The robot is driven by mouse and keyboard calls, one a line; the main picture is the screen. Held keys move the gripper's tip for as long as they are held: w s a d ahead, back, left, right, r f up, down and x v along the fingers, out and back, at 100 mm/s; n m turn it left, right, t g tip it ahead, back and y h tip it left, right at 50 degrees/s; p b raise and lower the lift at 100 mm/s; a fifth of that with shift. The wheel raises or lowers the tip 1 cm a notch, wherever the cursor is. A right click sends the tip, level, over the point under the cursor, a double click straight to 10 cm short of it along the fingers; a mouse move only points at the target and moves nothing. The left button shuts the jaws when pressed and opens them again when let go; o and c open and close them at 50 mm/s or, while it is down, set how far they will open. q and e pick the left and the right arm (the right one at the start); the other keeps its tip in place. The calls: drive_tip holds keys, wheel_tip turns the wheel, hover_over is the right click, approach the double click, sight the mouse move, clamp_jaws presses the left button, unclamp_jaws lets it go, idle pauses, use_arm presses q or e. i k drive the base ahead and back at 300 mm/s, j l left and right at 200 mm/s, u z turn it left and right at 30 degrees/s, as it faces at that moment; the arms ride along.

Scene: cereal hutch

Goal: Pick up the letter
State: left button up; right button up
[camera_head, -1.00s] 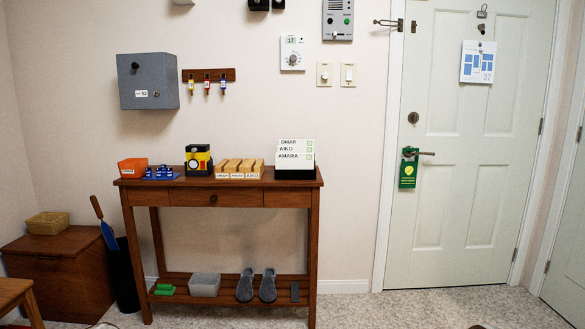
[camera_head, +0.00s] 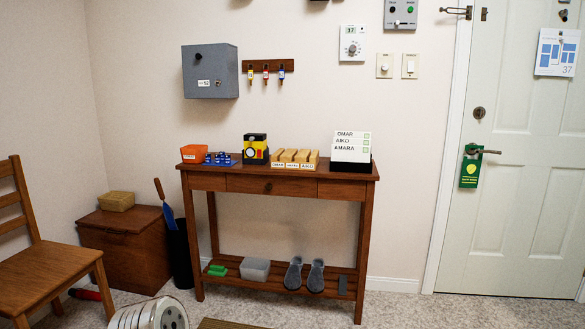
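I see no letter that I can make out in this view. A grey metal box (camera_head: 210,72) with a small white label hangs on the wall at the upper left. It is shut, so its inside is hidden. A wooden console table (camera_head: 275,184) stands against the wall. On its top are a board with the names OMAR, AIKO and AMARA (camera_head: 351,147) and a wooden sorter with name labels (camera_head: 294,159). Neither of my grippers is in view.
A wooden chair (camera_head: 45,265) stands at the left, by a wooden chest (camera_head: 122,250) and a dark umbrella stand (camera_head: 180,255). A white ridged object (camera_head: 150,313) is on the floor at the bottom. Slippers (camera_head: 304,275) rest on the lower shelf. Carpet is clear at the right.

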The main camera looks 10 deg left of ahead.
sight(339, 152)
drive_tip(key=u, duration=0.3)
drive_tip(key=i+l+u, duration=0.15)
drive_tip(key=u, duration=0.3)
drive_tip(key=i+l+u, duration=0.1)
drive_tip(key=l+u, duration=0.15)
drive_tip(key=u, duration=0.2)
drive_tip(key=i+l+u, duration=0.1)
drive_tip(key=l+u, duration=0.15)
drive_tip(key=u, duration=0.15)
